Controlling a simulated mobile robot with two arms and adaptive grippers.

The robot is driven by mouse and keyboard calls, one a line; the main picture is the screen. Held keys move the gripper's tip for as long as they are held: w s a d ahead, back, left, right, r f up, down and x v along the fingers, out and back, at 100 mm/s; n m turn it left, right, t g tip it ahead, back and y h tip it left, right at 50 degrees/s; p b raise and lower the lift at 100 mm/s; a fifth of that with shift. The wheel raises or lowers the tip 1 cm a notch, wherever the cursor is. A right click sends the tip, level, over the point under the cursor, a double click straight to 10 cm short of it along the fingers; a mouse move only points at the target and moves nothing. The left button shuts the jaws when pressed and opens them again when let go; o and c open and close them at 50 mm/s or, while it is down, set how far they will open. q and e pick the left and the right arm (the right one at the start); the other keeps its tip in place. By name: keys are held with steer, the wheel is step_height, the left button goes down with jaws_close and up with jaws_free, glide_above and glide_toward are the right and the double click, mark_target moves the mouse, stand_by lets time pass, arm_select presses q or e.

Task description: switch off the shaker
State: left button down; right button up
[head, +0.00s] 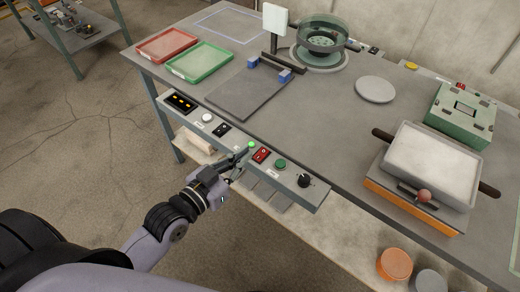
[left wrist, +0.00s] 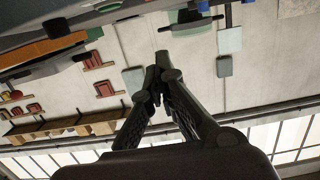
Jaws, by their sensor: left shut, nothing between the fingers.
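The grey control panel (head: 297,183) runs along the table's front edge. On it are a lit green lamp (head: 251,145), a red switch (head: 261,155), a green button (head: 280,163) and a black knob (head: 304,180). My left gripper (head: 244,159) is at the panel's front, just below the lamp and left of the red switch; I cannot tell whether it touches. Its fingers are together and empty, also in the left wrist view (left wrist: 161,62). An orange-based machine, likely the shaker (head: 410,208), stands at the right under a white-filled tray (head: 430,165) with dark handles. My right gripper is not in view.
Red (head: 167,44) and green (head: 200,62) trays lie at the back left, near a dark grey plate (head: 248,95). A glass bowl (head: 322,38) stands at the back, a green box (head: 461,112) at the right. The table's middle is clear.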

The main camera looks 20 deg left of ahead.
arm_select(q)
glide_above(260, 159)
steer(key=shift+s+a+f+p, duration=0.15)
steer(key=shift+s+f+p, duration=0.15)
steer(key=shift+s, duration=0.15)
steer(key=f, duration=0.1)
steer(key=w+f, duration=0.1)
steer(key=f, duration=0.1)
steer(key=shift+d+f, duration=0.15)
steer(key=shift+d, duration=0.05)
steer(key=shift+f, duration=0.45)
